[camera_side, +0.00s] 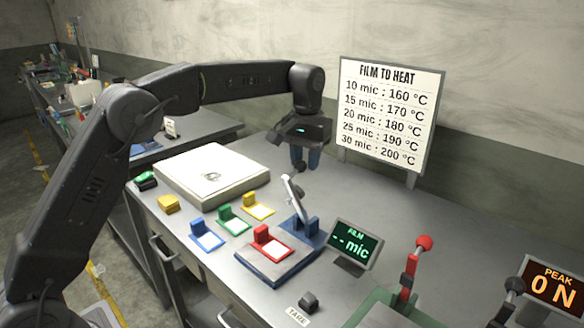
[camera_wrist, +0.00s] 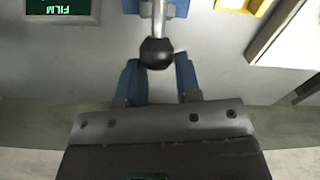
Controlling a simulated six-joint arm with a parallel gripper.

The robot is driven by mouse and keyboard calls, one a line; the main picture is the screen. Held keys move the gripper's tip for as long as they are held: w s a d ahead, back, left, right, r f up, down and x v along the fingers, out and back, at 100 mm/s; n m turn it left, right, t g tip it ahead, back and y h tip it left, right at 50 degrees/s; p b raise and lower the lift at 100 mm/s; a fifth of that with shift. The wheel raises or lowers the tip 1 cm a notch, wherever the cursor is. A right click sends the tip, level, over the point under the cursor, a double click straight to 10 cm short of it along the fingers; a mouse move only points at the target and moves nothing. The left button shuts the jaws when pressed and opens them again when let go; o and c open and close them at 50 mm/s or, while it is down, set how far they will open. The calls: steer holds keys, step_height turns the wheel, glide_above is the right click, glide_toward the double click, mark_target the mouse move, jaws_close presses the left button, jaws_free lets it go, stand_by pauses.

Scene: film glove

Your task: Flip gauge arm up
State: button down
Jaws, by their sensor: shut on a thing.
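The gauge arm (camera_side: 292,194) is a silver lever with a black ball knob, hinged on a blue gauge base (camera_side: 268,268). It stands raised from the base and tilted, its knob at the top. My gripper (camera_side: 304,166) is above the hinge, pointing down, with its blue fingers shut on the knob. In the wrist view the knob (camera_wrist: 156,53) sits between the fingertips (camera_wrist: 157,66). A red-tabbed white film sample (camera_side: 270,243) lies on the front of the gauge base. The film display (camera_side: 356,244) reads "-- mic".
Blue, green and yellow-tabbed samples (camera_side: 233,218) lie left of the gauge. A white plate box (camera_side: 212,174) stands behind them. A TARE button (camera_side: 308,300) is in front. A red-knobbed lever (camera_side: 411,268) and PEAK display (camera_side: 553,287) stand right. A film-to-heat chart (camera_side: 388,112) stands behind.

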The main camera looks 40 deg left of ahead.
steer(key=shift+w+d+f, duration=0.15)
steer(key=shift+w, duration=0.4)
steer(key=shift+w+d+f, duration=0.1)
steer(key=shift+w+f, duration=0.05)
steer(key=shift+w, duration=0.45)
steer(key=shift+w+d+f, duration=0.15)
steer(key=shift+w, duration=0.4)
steer(key=c, duration=0.9)
jaws_free()
steer(key=shift+o, duration=0.2)
steer(key=shift+a+r, duration=0.1)
